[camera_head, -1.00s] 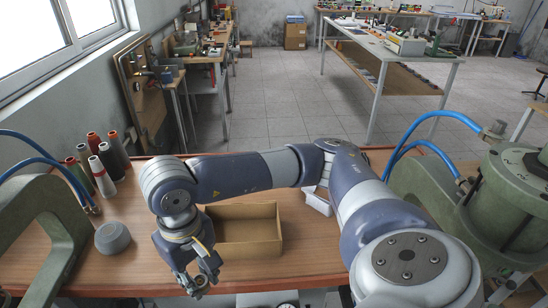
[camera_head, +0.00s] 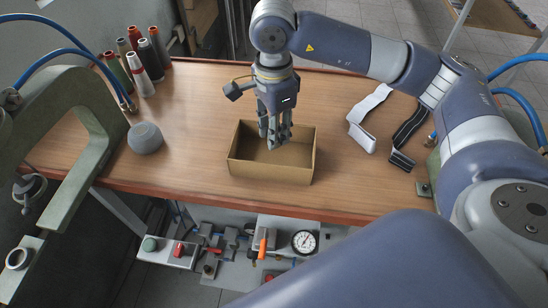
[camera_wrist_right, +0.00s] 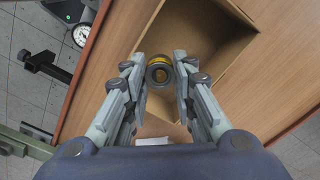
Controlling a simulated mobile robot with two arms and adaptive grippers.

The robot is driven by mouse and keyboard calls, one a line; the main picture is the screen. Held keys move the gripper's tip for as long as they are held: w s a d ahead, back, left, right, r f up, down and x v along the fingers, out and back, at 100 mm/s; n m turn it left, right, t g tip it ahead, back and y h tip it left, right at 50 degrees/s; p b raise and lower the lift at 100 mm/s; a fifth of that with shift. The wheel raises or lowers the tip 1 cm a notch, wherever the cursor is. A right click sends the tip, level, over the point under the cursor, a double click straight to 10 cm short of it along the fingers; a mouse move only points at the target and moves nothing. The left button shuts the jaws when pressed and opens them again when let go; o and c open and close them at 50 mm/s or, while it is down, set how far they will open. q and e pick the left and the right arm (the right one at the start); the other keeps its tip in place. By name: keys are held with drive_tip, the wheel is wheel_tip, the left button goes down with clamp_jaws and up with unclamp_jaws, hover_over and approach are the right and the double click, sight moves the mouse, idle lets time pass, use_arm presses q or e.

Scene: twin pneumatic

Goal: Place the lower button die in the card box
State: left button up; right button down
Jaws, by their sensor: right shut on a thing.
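The card box (camera_head: 270,173) is an open brown carton on the wooden table, and its inside also shows in the right wrist view (camera_wrist_right: 205,30). My right gripper (camera_head: 274,140) points down over the box's opening, with its fingertips near the rim level. In the right wrist view my right gripper (camera_wrist_right: 160,80) is shut on the lower button die (camera_wrist_right: 159,74), a small round dark piece with a yellowish ring. The die is hard to make out in the head view. My left gripper is not in view.
Several thread cones (camera_head: 140,60) stand at the back left. White (camera_head: 368,118) and black (camera_head: 408,135) straps lie right of the box. A green press frame (camera_head: 85,130) rises at the left.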

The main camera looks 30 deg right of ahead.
drive_tip(key=m, duration=0.1)
drive_tip(key=w+m, duration=0.1)
drive_tip(key=m, duration=0.1)
drive_tip(key=shift+w+d+r, duration=0.1)
drive_tip(key=shift+d+r, duration=0.05)
drive_tip(key=shift+d, duration=0.05)
drive_tip(key=m, duration=0.2)
drive_tip(key=m+p, duration=0.1)
drive_tip(key=m, duration=0.1)
hover_over(274, 158)
wheel_tip(274, 158, down, 5)
drive_tip(key=shift+f, duration=0.2)
wheel_tip(274, 158, down, 4)
drive_tip(key=shift+a+r+p, duration=0.1)
drive_tip(key=shift+r+p, duration=0.05)
drive_tip(key=shift+p, duration=0.5)
drive_tip(key=shift+f, duration=0.3)
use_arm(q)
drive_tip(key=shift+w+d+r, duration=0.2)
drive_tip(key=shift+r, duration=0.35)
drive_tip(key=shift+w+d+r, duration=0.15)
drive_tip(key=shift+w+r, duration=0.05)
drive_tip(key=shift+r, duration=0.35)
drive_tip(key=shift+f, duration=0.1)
use_arm(e)
drive_tip(key=shift+f, duration=0.1)
